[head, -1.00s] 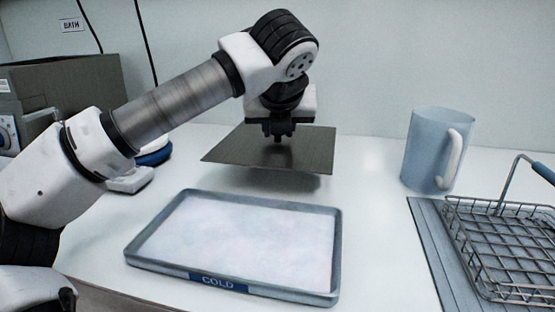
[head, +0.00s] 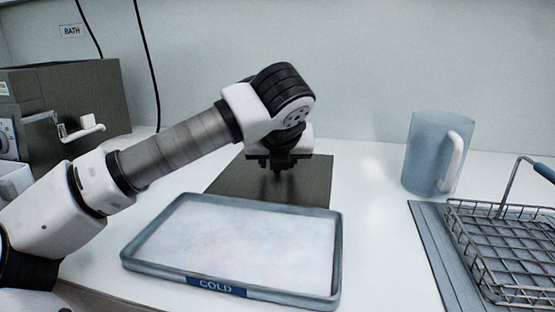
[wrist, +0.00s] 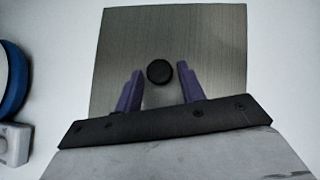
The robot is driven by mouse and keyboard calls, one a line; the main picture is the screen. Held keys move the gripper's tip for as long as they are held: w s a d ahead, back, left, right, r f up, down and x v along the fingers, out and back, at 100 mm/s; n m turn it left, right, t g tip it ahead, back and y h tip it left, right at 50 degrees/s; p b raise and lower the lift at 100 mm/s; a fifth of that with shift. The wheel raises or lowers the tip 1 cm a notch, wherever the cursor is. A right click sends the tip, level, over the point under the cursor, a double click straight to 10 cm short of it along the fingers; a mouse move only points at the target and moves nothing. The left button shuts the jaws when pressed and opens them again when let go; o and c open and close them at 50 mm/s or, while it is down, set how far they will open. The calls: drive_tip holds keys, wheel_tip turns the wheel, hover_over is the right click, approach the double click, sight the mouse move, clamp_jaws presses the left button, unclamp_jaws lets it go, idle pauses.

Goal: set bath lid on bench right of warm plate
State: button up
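The bath lid (head: 225,183) is a flat, dark grey, square metal plate lying on the white bench behind the cold tray. In the wrist view the lid (wrist: 215,45) has a round black knob (wrist: 160,71) near its middle. My gripper (wrist: 160,68) has one finger on each side of the knob, with a gap at both sides, so it is open. In the head view my gripper (head: 278,168) is low over the lid. A blue-rimmed round device, apparently the warm plate (wrist: 14,80), stands left of the lid in the wrist view; my arm hides it in the head view.
The tray marked COLD (head: 130,258) is close in front of the lid. A blue jug (head: 425,155) stands to the right, with a wire basket (head: 500,245) on a grey mat (head: 428,240) in front of it. The grey bath unit (head: 95,95) is at the back left. Bench between lid and jug is clear.

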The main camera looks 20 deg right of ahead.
drive_tip(key=shift+o, duration=0.9)
drive_tip(key=shift+s+a+r, duration=0.1)
drive_tip(key=shift+s+r, duration=0.1)
drive_tip(key=shift+r, duration=0.3)
drive_tip(key=p+v, duration=0.1)
drive_tip(key=v, duration=1)
drive_tip(key=shift+a, duration=0.15)
